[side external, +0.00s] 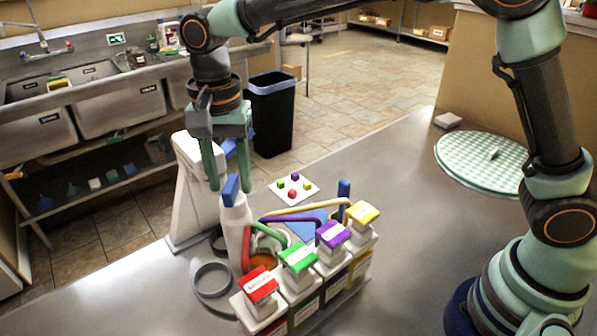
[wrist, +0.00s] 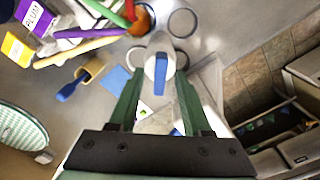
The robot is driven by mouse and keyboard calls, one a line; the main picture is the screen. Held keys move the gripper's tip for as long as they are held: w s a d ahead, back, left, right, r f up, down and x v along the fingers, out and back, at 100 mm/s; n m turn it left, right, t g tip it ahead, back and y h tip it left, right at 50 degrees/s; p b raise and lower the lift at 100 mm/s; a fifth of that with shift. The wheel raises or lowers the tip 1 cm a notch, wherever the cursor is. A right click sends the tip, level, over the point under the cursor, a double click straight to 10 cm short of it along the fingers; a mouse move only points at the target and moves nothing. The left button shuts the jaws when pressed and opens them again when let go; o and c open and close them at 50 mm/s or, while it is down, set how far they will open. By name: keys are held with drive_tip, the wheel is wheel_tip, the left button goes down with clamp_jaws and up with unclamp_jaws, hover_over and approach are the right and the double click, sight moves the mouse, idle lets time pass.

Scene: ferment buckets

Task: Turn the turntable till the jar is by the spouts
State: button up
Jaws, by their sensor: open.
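A white upright post (side external: 236,226) with a flat blue grip (side external: 230,190) on top stands among grey rings (side external: 211,280); this looks like the turntable. The post and grip also show in the wrist view (wrist: 161,76). My gripper (side external: 232,186) is open, pointing down, with its green fingers on either side of the blue grip; contact cannot be told. In the wrist view the fingers (wrist: 160,92) flank the grip. An orange jar (side external: 262,258) sits right of the post, partly hidden by the red spout (side external: 246,250) and green spout (side external: 268,232). Purple (side external: 290,217) and yellow (side external: 310,207) spouts lie behind.
Several buckets with red (side external: 260,284), green (side external: 297,257), purple (side external: 333,233) and yellow (side external: 363,213) lids stand in front. A white stand (side external: 190,190) is close behind my gripper. A checked round mat (side external: 462,165) lies far right. The counter's middle right is clear.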

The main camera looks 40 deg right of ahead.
wheel_tip(320, 180, up, 12)
drive_tip(key=shift+f, duration=0.15)
drive_tip(key=shift+d, duration=0.1)
idle(0.4)
drive_tip(key=s+d+n+t, duration=0.2)
drive_tip(key=s+d+n, duration=0.15)
drive_tip(key=d, duration=0.95)
drive_tip(key=s+d+f+n+t, duration=0.3)
drive_tip(key=s+d+f+n, duration=0.2)
drive_tip(key=d, duration=0.6)
drive_tip(key=s+f, duration=0.2)
drive_tip(key=s, duration=0.1)
drive_tip(key=shift+d+t, duration=0.3)
drive_tip(key=shift+d, duration=0.1)
